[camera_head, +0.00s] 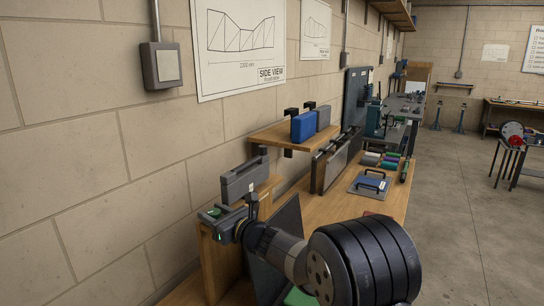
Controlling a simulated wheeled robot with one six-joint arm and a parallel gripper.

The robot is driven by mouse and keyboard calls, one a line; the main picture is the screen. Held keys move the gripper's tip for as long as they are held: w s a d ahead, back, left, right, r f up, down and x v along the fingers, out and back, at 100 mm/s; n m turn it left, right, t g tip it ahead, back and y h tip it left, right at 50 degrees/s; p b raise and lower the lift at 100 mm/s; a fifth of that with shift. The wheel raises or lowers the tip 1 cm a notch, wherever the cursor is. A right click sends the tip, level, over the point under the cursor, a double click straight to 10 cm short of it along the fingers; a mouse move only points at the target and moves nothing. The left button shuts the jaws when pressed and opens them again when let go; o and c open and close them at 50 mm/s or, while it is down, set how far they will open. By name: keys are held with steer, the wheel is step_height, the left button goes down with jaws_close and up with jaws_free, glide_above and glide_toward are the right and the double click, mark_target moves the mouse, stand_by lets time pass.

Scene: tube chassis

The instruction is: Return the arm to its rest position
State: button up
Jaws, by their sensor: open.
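My arm reaches in from the lower right of the head view, with its thick black joint and grey link in front of the workbench. My gripper (229,214) is at the arm's far end, over the near left end of the bench near the wall. Its jaws are open, and I see nothing held between them. A small green spot shows beside the jaws; I cannot tell what it belongs to.
The wooden workbench (391,203) runs along the block wall. A grey case (244,179) stands just behind my gripper. Blue case (304,126) sits on a wall shelf (270,135).

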steer(key=shift+r+n+g+y+p, duration=0.15)
steer(key=shift+n+g+y+p, duration=1)
steer(key=shift+p, duration=1.4)
